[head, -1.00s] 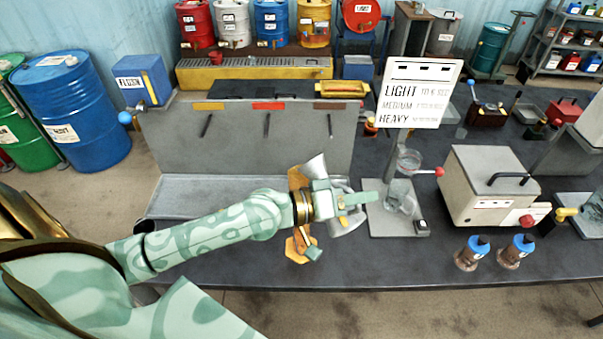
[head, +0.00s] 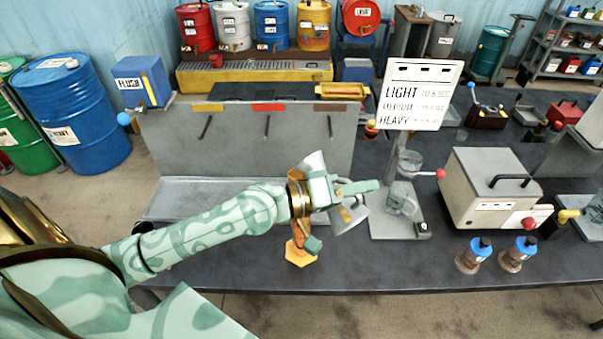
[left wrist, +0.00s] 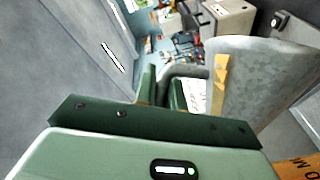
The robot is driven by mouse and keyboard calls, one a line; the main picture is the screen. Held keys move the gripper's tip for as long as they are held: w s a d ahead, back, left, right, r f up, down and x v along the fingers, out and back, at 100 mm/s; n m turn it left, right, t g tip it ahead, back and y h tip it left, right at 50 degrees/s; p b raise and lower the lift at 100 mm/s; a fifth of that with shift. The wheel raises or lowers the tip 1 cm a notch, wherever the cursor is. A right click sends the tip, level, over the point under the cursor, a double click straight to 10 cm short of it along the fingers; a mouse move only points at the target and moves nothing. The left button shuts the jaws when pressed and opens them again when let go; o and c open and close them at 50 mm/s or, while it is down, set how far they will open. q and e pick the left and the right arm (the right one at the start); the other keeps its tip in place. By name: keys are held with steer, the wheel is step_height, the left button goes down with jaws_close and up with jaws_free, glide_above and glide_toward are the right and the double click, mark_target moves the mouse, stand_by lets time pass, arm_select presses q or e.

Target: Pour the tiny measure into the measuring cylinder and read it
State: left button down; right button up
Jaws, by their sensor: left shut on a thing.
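My left gripper (head: 362,188) is shut on a small grey metal measure (head: 347,219), which has a yellow stripe and looks tilted. In the left wrist view the measure (left wrist: 255,85) stands to the right of my fingers (left wrist: 163,92), its curved grey handle between them. An orange, angular-edged piece (head: 301,256) shows below my wrist, partly covered by it; I cannot tell whether it belongs to the measuring cylinder. A grey cone-like piece (head: 314,162) shows just above my wrist. No cylinder scale or liquid level can be read. My right gripper is out of view.
A stand with a LIGHT/MEDIUM/HEAVY sign (head: 420,95) and a glass cup (head: 410,160) is right of my gripper. A cream box (head: 492,190) and two blue-capped bottles (head: 474,255) are farther right. A grey tray with an upright panel (head: 245,140) stands behind my arm. The front table edge is clear.

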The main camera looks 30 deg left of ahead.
arm_select(q)
steer(key=shift+w+a+r+n+t+h+b, duration=0.15)
steer(key=shift+a+r+n+t+b, duration=0.15)
steer(key=shift+r+n, duration=0.35)
steer(key=shift+w+a+r+n+t+h+b, duration=0.1)
steer(key=shift+a+r+n+h+b, duration=0.2)
steer(key=shift+r, duration=0.5)
stand_by(6.5)
